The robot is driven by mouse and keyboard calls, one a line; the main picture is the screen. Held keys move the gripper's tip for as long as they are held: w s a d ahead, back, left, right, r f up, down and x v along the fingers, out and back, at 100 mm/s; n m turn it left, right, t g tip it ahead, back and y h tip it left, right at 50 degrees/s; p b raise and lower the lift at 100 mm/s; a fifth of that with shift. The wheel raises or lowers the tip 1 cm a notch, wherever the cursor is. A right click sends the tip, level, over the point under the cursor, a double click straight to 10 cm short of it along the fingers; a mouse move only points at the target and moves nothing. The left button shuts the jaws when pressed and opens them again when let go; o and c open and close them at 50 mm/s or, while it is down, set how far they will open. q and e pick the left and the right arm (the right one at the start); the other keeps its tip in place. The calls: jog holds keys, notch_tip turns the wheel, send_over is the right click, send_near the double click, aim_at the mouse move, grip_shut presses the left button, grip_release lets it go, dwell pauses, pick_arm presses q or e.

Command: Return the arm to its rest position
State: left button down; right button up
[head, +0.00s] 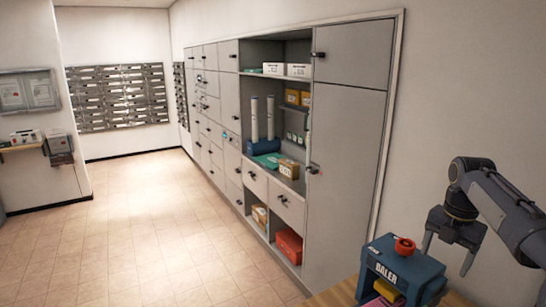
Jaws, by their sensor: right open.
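My right arm comes in from the right edge. Its gripper (447,256) points down with its two fingers apart and nothing between them. It is above and beside a dark blue box marked BALER (385,262), at the lower right. The fingers overlap the box's right side in the picture, so I cannot tell whether they touch it. My left gripper is not in view.
The baler stands on a wooden surface (338,293) and has an orange-red ring on top. Grey wall cabinets (345,180) with open shelves stand behind it. An orange-red box (289,246) sits low in them. The tiled floor (130,235) at left is clear.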

jog(key=s+a+f+m+t+y+b, duration=0.1)
jog(key=s+a+m+t+b, duration=0.15)
jog(key=s+a+m, duration=1)
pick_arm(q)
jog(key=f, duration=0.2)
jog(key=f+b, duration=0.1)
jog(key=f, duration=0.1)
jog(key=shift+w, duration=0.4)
pick_arm(e)
jog(key=s+a+f+m+t+y, duration=0.2)
jog(key=s+a+f+m, duration=0.7)
jog(key=s+f+m, duration=0.2)
jog(key=s+m, duration=0.2)
jog(key=m, duration=0.1)
jog(key=shift+s+t+y, duration=0.3)
jog(key=shift+t+y, duration=0.05)
jog(key=shift+y, duration=0.05)
